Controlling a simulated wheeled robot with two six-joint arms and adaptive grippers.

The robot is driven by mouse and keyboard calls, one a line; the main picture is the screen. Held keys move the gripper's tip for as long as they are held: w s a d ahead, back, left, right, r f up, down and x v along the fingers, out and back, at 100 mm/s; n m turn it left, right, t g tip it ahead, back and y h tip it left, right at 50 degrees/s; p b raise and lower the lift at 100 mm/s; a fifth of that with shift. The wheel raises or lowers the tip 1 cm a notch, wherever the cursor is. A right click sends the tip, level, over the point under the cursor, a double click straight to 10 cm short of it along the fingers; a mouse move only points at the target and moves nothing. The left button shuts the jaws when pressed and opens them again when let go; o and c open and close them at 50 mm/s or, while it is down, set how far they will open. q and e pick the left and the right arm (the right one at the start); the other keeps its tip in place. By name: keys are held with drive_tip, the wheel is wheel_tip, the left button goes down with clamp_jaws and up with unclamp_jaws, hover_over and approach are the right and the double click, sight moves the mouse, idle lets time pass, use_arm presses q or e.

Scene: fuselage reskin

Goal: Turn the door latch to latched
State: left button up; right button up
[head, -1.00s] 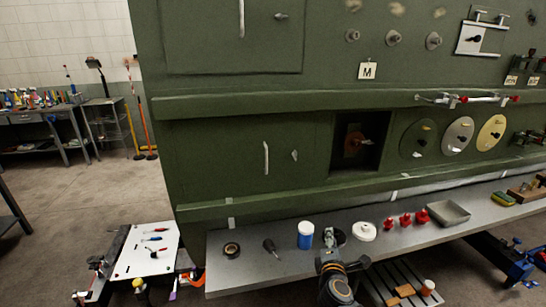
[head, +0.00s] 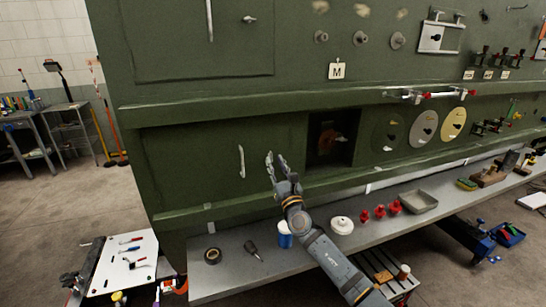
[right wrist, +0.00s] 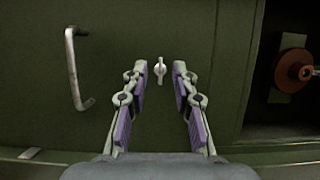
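The lower door's latch (right wrist: 160,71) is a small light metal knob with its lever about upright, on the dark green door panel in the right wrist view. In the head view my right gripper hides it. My right gripper (head: 276,158) is open, and it also shows in the right wrist view (right wrist: 160,78). Its fingertips stand on either side of the latch in that picture, with gaps to it; I cannot tell how far it is in depth. The door's handle (head: 241,161) is left of the gripper, and it also shows in the right wrist view (right wrist: 73,68). My left gripper is not in view.
An upper door has a sideways latch (head: 249,19). An open recess (head: 345,127) with a reddish round part lies right of the gripper. A green ledge (head: 225,107) runs above. The grey shelf (head: 225,288) below carries tape, a screwdriver, a blue-white jar and red pieces.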

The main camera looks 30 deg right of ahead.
sight(270, 151)
drive_tip(key=x, duration=0.2)
drive_tip(key=shift+w+d+r, duration=0.15)
drive_tip(key=shift+w, duration=0.15)
clamp_jaws()
